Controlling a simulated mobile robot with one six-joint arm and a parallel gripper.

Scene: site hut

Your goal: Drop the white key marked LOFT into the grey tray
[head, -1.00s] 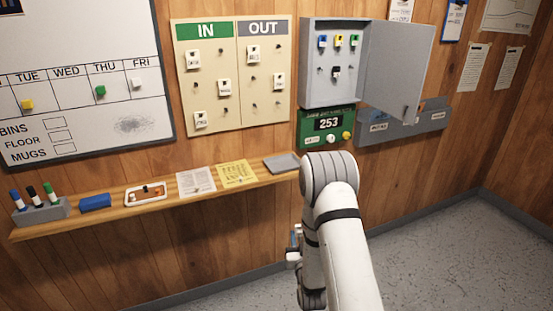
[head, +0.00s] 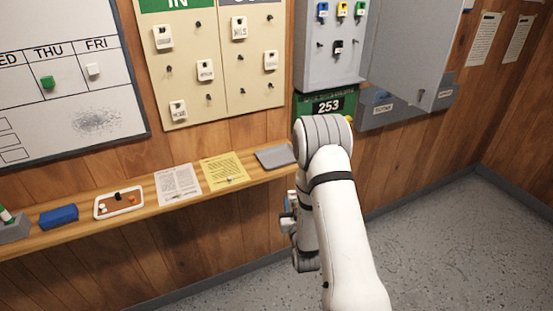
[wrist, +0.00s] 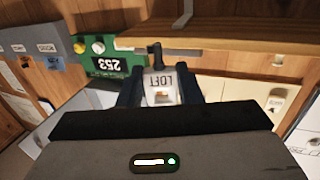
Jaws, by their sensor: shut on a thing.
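The white key marked LOFT (wrist: 160,87) is held between the two dark fingers of my gripper (wrist: 160,92) in the wrist view, its lettering upside down there. A dark hook-like piece rises from its top. The grey tray (head: 275,156) lies flat at the right end of the wooden shelf in the head view. A thin grey edge at the shelf in the wrist view looks like the tray (wrist: 182,52). My gripper is apart from the tray. In the head view my arm hides most of my gripper.
The wooden shelf (head: 145,212) also holds a yellow sheet (head: 223,167), a white sheet, a small white-rimmed tray (head: 118,202) and a blue block (head: 58,216). Above are the IN/OUT key board (head: 215,100), the open grey key cabinet (head: 320,70) and the green 253 box (head: 325,104).

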